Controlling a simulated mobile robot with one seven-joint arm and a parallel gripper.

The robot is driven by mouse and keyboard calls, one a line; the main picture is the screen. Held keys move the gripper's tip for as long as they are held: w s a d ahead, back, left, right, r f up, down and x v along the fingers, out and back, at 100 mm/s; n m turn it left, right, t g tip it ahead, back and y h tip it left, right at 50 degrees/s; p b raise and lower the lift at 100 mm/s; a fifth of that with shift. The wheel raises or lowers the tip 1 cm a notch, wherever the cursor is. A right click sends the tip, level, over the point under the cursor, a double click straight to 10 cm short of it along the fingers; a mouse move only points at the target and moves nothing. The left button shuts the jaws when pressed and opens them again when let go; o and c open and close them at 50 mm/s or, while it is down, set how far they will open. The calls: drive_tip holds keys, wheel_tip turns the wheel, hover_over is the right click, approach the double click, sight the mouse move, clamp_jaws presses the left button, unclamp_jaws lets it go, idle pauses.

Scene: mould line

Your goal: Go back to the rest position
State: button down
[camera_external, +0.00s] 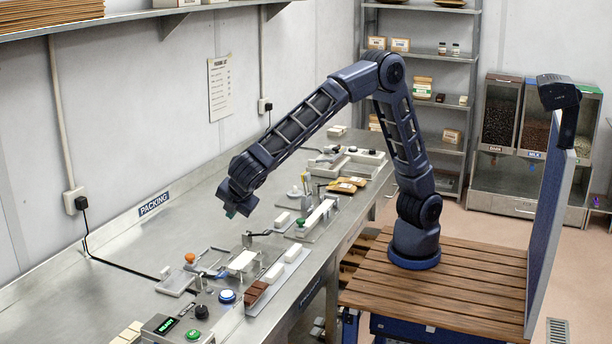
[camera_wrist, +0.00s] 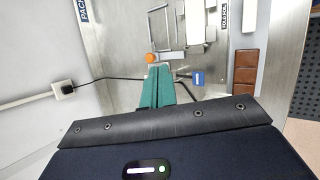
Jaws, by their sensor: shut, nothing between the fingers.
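My gripper (camera_external: 232,211) hangs above the steel packing bench (camera_external: 150,240), apart from everything on it. In the wrist view its green fingers (camera_wrist: 158,75) lie together, shut and empty. My dark blue arm bends up from its base on a slatted wooden platform (camera_external: 460,275) and reaches left over the bench. Its elbow is high.
Below my gripper is a fixture with an orange knob (camera_external: 190,258), which also shows in the wrist view (camera_wrist: 151,57). Brown blocks (camera_wrist: 243,68) lie beside it. A control box (camera_external: 175,328) is at the front. A dark upright panel (camera_external: 550,210) stands on the platform's right.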

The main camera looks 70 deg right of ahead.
drive_tip(key=s+d+r+m+g+y, duration=0.1)
drive_tip(key=d+r+m, duration=0.2)
drive_tip(key=d, duration=0.8)
drive_tip(key=d+r+m+g, duration=0.1)
drive_tip(key=d+r+m, duration=0.2)
drive_tip(key=d, duration=0.8)
drive_tip(key=s+d+r+m+g+y, duration=0.1)
drive_tip(key=d+r+m, duration=0.2)
drive_tip(key=d, duration=0.7)
drive_tip(key=s+d+f+m+y, duration=0.1)
drive_tip(key=s+d+m, duration=0.3)
drive_tip(key=s+d, duration=0.5)
drive_tip(key=s+d+f+m+t+y, duration=0.1)
drive_tip(key=s+d+f+m, duration=0.1)
drive_tip(key=s+d+m, duration=0.3)
drive_tip(key=s+d, duration=0.4)
drive_tip(key=d, duration=0.1)
drive_tip(key=shift+s+f, duration=0.3)
drive_tip(key=shift+s, duration=0.05)
